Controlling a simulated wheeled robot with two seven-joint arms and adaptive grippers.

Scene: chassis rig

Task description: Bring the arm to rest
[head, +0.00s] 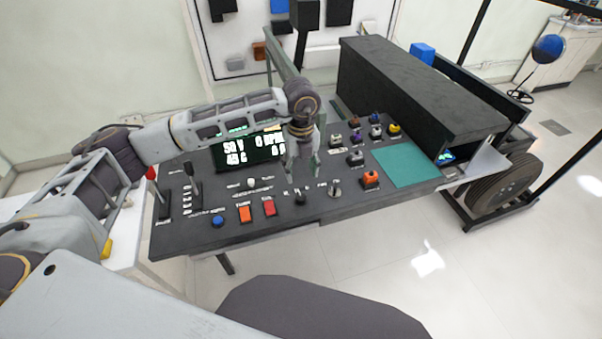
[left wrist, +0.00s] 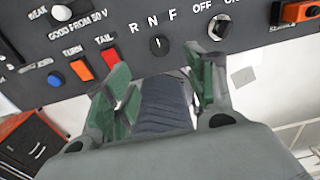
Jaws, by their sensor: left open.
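My left gripper (head: 302,168) is open and empty in the head view. It hangs above the middle of the dark control panel (head: 190,236), with its arm coming in from the left. In the left wrist view its two green-padded fingers (left wrist: 160,92) stand apart with nothing between them. The panel's R-N-F knob (left wrist: 158,46) shows just beyond the fingers, and the OFF-ON knob (left wrist: 219,27) is to its right. I cannot tell from these views whether the fingers touch the panel. My right gripper is not seen.
The panel carries a blue button (head: 217,221), an orange TURN switch (head: 245,214), a red TAIL switch (head: 269,208), levers (head: 194,182) and a lit display (head: 232,150). A green mat (head: 405,165) lies bare at right. A long black box (head: 420,90) stands behind. Open floor lies right.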

